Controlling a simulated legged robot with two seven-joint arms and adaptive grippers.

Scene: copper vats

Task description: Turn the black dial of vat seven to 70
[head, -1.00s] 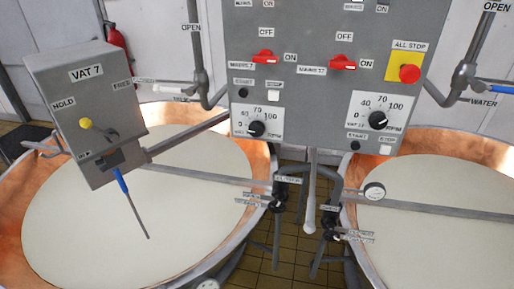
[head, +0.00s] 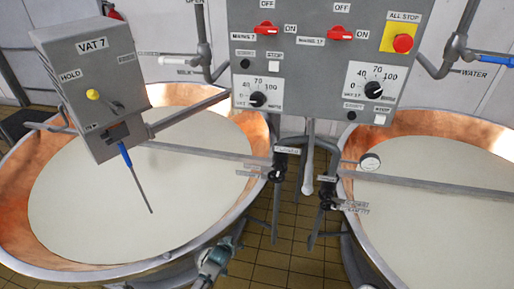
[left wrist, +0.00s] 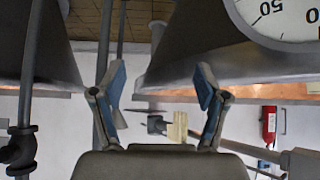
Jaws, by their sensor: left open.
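The black dial of vat seven (head: 257,99) is the left of two dials on the grey control panel (head: 303,62). Its white plate reads 40, 70 and 100; its pointer is too small to read surely. My left gripper (head: 213,262) shows at the bottom of the head view, below and left of the dial, near the left vat's front rim and well apart from the panel. In the left wrist view, my left gripper (left wrist: 158,78) has its blue-padded fingers spread with nothing between them. My right gripper is not in view.
A similar dial (head: 374,90) sits to the right, with red switches and an all-stop button (head: 403,43) above. A grey VAT 7 box (head: 92,85) hangs over the left copper vat (head: 40,228). Pipes and valves (head: 279,172) stand between the vats. A gauge (left wrist: 285,15) is close in the wrist view.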

